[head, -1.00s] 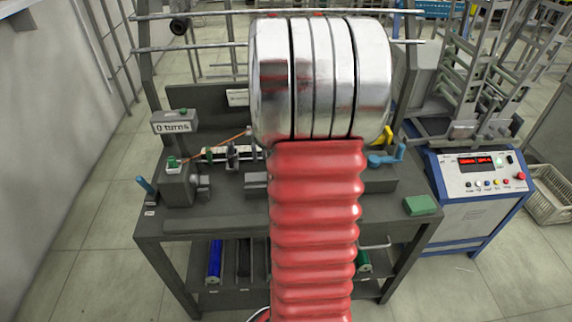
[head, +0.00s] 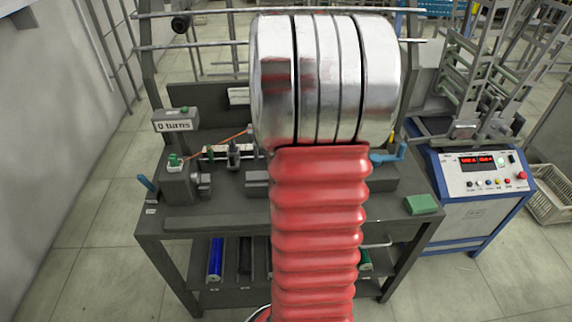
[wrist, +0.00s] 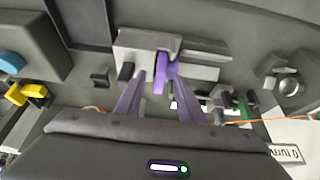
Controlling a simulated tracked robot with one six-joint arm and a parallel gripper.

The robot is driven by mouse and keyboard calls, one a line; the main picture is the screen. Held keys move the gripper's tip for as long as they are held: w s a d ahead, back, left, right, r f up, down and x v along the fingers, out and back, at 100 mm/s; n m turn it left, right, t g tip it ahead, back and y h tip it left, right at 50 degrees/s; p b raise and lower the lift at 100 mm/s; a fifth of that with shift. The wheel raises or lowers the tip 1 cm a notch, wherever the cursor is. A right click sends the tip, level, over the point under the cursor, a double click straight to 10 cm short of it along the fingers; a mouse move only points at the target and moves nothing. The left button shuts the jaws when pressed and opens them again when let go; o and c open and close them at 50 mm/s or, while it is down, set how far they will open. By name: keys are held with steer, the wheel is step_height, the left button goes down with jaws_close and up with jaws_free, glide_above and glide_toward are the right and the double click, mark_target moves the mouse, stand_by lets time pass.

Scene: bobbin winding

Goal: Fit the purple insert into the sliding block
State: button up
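The purple insert (wrist: 159,78) shows near the middle of the wrist view, against a light grey block (wrist: 130,42). I cannot tell whether it sits in that block or in front of it. My gripper (wrist: 157,76) has two lavender-grey fingers that stand apart, one on each side of the insert. A gap shows between the left finger and the insert; the right finger overlaps it in the picture. Which part is the sliding block is unclear. In the head view a dark carriage (head: 233,155) sits on the rod. My arm hides my gripper and the insert there.
The winding bench (head: 215,222) has a turns counter (head: 176,122) at left and a blue crank (head: 388,157) at right. A green pad (head: 421,204) lies near its right front corner. A control box (head: 482,177) stands right of the bench. The bench's front strip looks clear.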

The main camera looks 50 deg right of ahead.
steer(key=v, duration=1.2)
steer(key=shift+r, duration=0.25)
steer(key=shift+s+a, duration=0.2)
steer(key=shift+a, duration=0.05)
steer(key=s+a+r+n+t+y, duration=0.1)
steer(key=a+n, duration=0.4)
steer(key=a, duration=1.3)
steer(key=s+a+r+n+t+y, duration=0.1)
steer(key=a+r+n, duration=0.3)
steer(key=a, duration=1.4)
steer(key=shift+s+a+n+y, duration=0.2)
steer(key=shift+s+n+y, duration=0.25)
steer(key=shift+y, duration=0.45)
steer(key=shift+r, duration=0.15)
